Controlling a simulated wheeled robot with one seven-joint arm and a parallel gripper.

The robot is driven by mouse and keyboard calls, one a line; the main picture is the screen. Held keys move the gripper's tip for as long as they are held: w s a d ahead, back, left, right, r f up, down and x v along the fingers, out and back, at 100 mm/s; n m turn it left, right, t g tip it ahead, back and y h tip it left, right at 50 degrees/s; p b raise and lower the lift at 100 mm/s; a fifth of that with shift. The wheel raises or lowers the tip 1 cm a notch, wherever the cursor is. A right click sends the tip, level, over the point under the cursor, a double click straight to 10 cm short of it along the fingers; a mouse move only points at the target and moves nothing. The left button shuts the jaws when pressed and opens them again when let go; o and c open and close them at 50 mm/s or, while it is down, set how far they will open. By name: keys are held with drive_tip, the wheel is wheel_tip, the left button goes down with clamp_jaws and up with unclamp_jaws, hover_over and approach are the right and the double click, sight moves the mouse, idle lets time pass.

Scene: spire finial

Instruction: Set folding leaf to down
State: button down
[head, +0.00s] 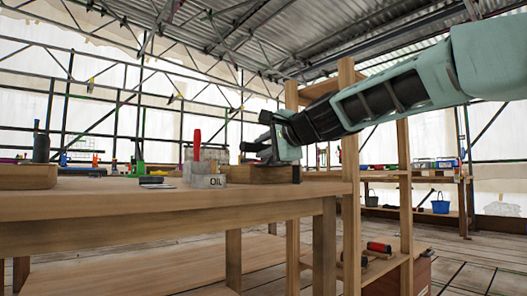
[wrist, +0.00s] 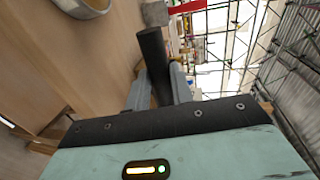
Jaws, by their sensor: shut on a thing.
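A wooden workbench (head: 150,203) fills the left and middle of the head view, its top level. I cannot tell for sure which wooden panel is the folding leaf. My gripper (head: 268,148) is above the bench's right end, at the end of my arm reaching in from the right. In the wrist view my gripper (wrist: 159,88) has its two grey fingers on either side of a dark round bar (wrist: 151,52), shut on it. What the bar is fixed to is hidden. A broad wooden surface (wrist: 75,65) shows left of the bar.
A container marked OIL (head: 207,181) and a red-handled tool (head: 197,145) stand left of my gripper. A low wooden block (head: 255,174) lies beneath it. A wooden rack post (head: 349,150) rises close to my forearm. A blue bucket (head: 440,206) is at the far right.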

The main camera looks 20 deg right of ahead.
drive_tip(key=shift+s+f+b, duration=0.15)
drive_tip(key=shift+f+b, duration=0.5)
drive_tip(key=shift+f, duration=0.45)
drive_tip(key=c, duration=1.2)
unclamp_jaws()
drive_tip(key=shift+c, duration=0.2)
drive_tip(key=shift+r, duration=0.1)
